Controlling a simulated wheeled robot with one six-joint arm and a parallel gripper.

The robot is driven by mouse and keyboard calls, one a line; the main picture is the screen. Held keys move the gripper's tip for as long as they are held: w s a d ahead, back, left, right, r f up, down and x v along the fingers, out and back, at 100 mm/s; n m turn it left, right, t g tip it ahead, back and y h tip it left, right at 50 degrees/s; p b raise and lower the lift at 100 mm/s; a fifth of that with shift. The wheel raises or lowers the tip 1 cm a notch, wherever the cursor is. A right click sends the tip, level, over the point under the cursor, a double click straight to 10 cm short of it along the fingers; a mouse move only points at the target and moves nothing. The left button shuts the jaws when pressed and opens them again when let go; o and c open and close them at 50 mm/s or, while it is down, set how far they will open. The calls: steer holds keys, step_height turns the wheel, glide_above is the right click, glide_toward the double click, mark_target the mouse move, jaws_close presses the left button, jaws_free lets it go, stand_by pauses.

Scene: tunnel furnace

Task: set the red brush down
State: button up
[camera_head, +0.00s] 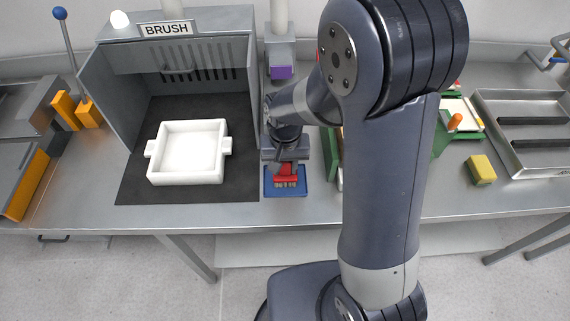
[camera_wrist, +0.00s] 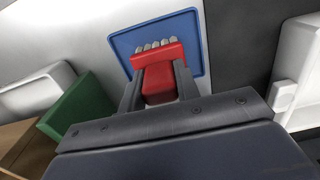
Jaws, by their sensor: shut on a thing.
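The red brush (camera_head: 286,171) is between the fingers of my gripper (camera_head: 286,163), over the blue tray (camera_head: 301,187). In the wrist view the red brush (camera_wrist: 159,66) has a row of pale bristle tufts at its far end, and both fingers of my gripper (camera_wrist: 157,80) press on its sides. The blue tray (camera_wrist: 193,47) lies right beneath the brush. I cannot tell whether the brush touches the tray. My arm hides part of the bench to the right.
A white box with two side handles (camera_head: 187,152) stands on the dark mat (camera_head: 243,183) in the booth marked BRUSH. Green parts (camera_head: 443,139), a yellow block (camera_head: 481,169) and a metal tray (camera_head: 522,157) are at the right. The bench's front edge is just before the blue tray.

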steer(key=shift+f, duration=0.1)
steer(key=shift+f, duration=0.15)
steer(key=o, duration=1)
steer(key=shift+c, duration=0.2)
step_height(320, 180, up, 13)
steer(key=shift+f, duration=0.2)
